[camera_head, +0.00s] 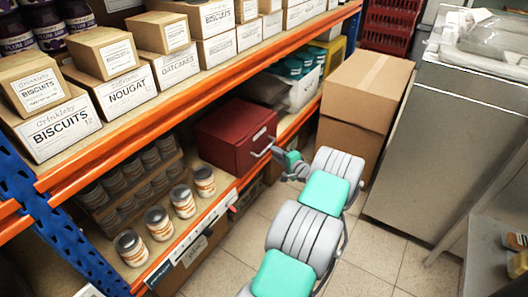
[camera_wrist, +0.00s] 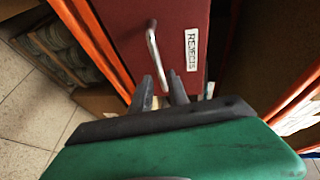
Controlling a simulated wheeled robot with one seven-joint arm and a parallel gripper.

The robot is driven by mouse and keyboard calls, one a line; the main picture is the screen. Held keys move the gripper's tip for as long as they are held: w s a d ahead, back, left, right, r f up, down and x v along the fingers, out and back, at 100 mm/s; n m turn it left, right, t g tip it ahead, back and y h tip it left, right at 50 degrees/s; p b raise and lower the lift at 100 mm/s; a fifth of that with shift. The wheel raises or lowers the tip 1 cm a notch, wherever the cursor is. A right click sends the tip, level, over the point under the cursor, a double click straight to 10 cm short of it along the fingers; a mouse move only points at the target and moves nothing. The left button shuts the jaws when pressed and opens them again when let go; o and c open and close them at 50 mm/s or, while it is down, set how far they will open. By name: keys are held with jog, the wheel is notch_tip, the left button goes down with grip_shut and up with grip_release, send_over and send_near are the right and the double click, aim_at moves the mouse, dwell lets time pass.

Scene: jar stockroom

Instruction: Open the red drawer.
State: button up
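The red drawer (camera_head: 222,148) is a dark red box on the lower shelf, with a pale label and a metal bar handle (camera_head: 264,148) on its front. I see no clear gap showing it pulled out. My gripper (camera_head: 278,153) is right at the handle. In the wrist view the drawer front (camera_wrist: 178,22) fills the top middle, with a white "REJECTS" label (camera_wrist: 192,50). The handle (camera_wrist: 153,45) runs down to between the two dark fingertips (camera_wrist: 160,80). The fingers are apart, one either side of its lower end. Whether they touch it cannot be told.
Jars (camera_head: 157,222) stand left of the drawer on the lower shelf (camera_head: 215,205). An orange shelf beam (camera_head: 190,105) runs above it. Cardboard boxes (camera_head: 365,85) and a steel cabinet (camera_head: 430,150) stand to the right. The tiled floor (camera_head: 385,255) in front is clear.

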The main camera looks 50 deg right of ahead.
aim_at(268, 148)
jog(key=x, duration=0.6)
jog(key=shift+a+b, duration=0.1)
jog(key=shift+b, duration=0.2)
jog(key=shift+c, duration=0.5)
grip_shut()
jog(key=shift+f, duration=0.1)
dwell(0.4)
